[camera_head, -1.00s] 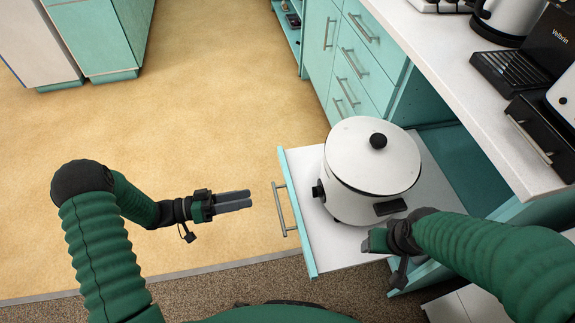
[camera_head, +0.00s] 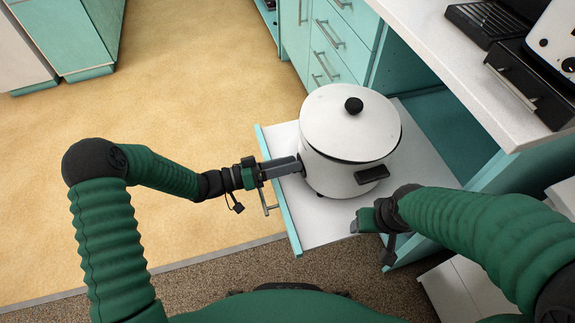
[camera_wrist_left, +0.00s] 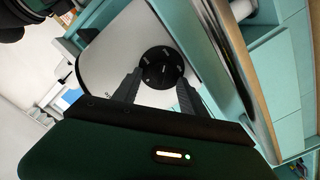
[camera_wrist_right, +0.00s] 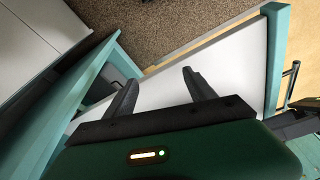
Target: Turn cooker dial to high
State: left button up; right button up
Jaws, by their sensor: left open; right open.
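A white round cooker (camera_head: 335,178) with a white lid and black knob stands on the pulled-out drawer shelf. Its black dial (camera_wrist_left: 161,68) with white markings faces my left gripper in the left wrist view. My left gripper (camera_head: 298,164) reaches the left side of the cooker. Its open fingers (camera_wrist_left: 158,84) lie on either side of the dial's lower part; contact is unclear. The dial's setting is too small to read. My right gripper (camera_head: 356,222) hangs over the front of the shelf. In the right wrist view it (camera_wrist_right: 160,85) is open and empty.
The drawer shelf (camera_head: 415,165) is pulled out, with a teal front and a metal handle (camera_head: 268,203). A white counter (camera_head: 450,75) with a black appliance (camera_head: 530,80) overhangs at right. Open floor (camera_head: 200,90) lies to the left.

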pick_arm(q)
jog(key=shift+a, duration=0.4)
jog(key=shift+c, duration=1.3)
jog(key=c, duration=0.5)
grip_shut()
pick_arm(e)
jog(key=shift+a+r, duration=0.1)
jog(key=shift+a, duration=0.1)
